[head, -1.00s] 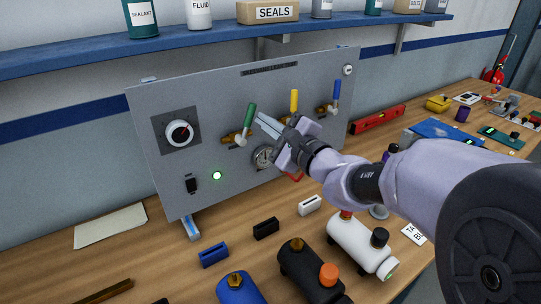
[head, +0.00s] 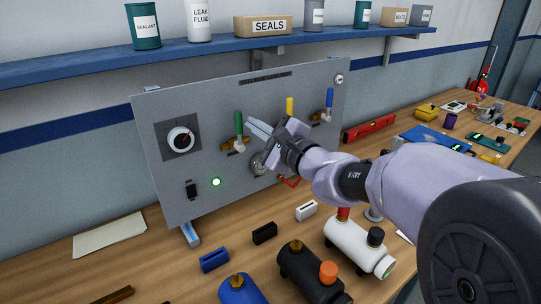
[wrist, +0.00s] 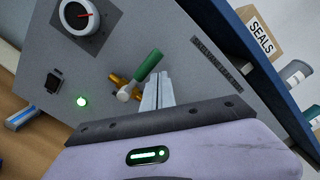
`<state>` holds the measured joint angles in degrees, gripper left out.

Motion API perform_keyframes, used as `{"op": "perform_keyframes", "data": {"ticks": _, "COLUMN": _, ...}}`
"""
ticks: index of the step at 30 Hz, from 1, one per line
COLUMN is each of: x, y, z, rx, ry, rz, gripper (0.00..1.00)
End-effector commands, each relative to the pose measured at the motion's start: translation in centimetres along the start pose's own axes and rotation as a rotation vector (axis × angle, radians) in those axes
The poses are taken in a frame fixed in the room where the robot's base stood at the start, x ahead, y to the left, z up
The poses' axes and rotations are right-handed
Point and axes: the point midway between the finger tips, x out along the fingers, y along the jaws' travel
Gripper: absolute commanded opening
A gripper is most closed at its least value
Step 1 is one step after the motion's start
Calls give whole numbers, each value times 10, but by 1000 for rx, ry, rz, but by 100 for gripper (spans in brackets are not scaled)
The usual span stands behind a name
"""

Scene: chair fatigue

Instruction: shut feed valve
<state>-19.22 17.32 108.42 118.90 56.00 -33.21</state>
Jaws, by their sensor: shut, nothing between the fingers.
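A grey panel (head: 197,186) carries three brass valves with coloured levers. The green lever (head: 239,124) is on the left and stands about upright. The yellow lever (head: 290,106) and blue lever (head: 329,97) stand upright to its right. My gripper (head: 254,127) is shut and empty, its fingertips just right of the green lever. In the wrist view the green lever (wrist: 148,66) lies right beside the fingertips (wrist: 156,78); I cannot tell if they touch. Small labels under the valves are unreadable.
A dial (head: 181,139), black switch (head: 192,190) and lit green lamp (head: 216,182) are on the panel's left. A blue shelf (head: 150,58) with cans and boxes overhangs it. Canisters (head: 356,246) and small blocks (head: 264,233) stand on the bench in front.

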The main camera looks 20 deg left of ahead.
Motion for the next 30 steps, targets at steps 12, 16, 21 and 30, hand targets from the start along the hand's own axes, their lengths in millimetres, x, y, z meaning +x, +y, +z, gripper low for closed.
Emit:
{"op": "perform_keyframes", "data": {"ticks": 12, "x": -1, "y": -5, "z": -1, "rx": 1, "ry": -8, "rz": -3, "gripper": 0}}
{"op": "perform_keyframes", "data": {"ticks": 16, "x": -6, "y": -14, "z": -18, "rx": 1, "ry": -5, "rz": -1, "gripper": 0}}
{"op": "perform_keyframes", "data": {"ticks": 21, "x": -42, "y": -22, "z": -23, "rx": 4, "ry": -3, "rz": 0, "gripper": 0}}
{"op": "perform_keyframes", "data": {"ticks": 30, "x": -99, "y": -22, "z": -23, "rx": 2, "ry": -3, "rz": 1, "gripper": 0}}
